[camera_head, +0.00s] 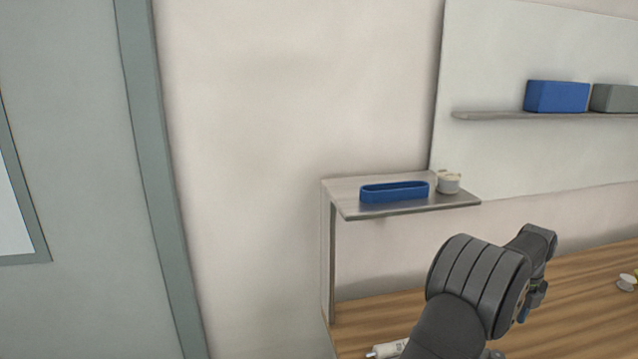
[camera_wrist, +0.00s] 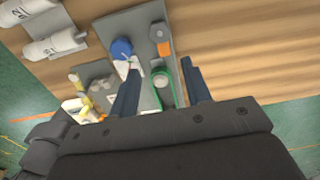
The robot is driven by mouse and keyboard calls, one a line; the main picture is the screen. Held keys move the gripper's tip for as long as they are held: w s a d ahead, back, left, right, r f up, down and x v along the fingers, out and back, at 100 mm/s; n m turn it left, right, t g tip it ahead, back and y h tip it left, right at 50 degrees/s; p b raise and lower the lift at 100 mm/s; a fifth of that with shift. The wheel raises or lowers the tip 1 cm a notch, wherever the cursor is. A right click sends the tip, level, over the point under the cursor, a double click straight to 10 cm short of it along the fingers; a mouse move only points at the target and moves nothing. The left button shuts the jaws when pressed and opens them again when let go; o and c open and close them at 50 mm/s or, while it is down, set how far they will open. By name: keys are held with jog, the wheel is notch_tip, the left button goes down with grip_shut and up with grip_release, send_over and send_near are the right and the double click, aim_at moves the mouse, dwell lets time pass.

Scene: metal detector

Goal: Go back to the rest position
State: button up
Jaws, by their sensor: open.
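My gripper shows in the wrist view (camera_wrist: 162,85), its two dark fingers spread apart with nothing held between them. Below and between the fingers lies a grey tray (camera_wrist: 124,27) with a blue round piece (camera_wrist: 122,49), an orange and grey piece (camera_wrist: 160,40) and a green loop-shaped piece (camera_wrist: 166,90). The gripper appears above these things, apart from them. In the head view my arm reaches in from the bottom, over the wooden table (camera_head: 590,272), and its fingers are hidden there.
White cylinders (camera_wrist: 55,45) lie at the wrist view's upper left, with small yellow and white parts (camera_wrist: 85,105) below. In the head view, a raised shelf (camera_head: 345,190) holds a blue open tray (camera_head: 394,192) and a small white container (camera_head: 449,183). A wall shelf (camera_head: 490,115) carries boxes.

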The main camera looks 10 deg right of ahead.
send_near(499, 356)
notch_tip(499, 356, down, 8)
jog(key=shift+f, duration=0.1)
jog(key=shift+f+n, duration=0.1)
jog(key=shift+n, duration=0.2)
jog(key=n, duration=0.6)
jog(key=shift+d+n, duration=0.15)
jog(key=shift+n, duration=0.25)
dwell(0.6)
jog(key=m, duration=0.6)
jog(key=shift+m, duration=0.4)
jog(key=shift+r+m, duration=0.3)
jog(key=shift+r, duration=2)
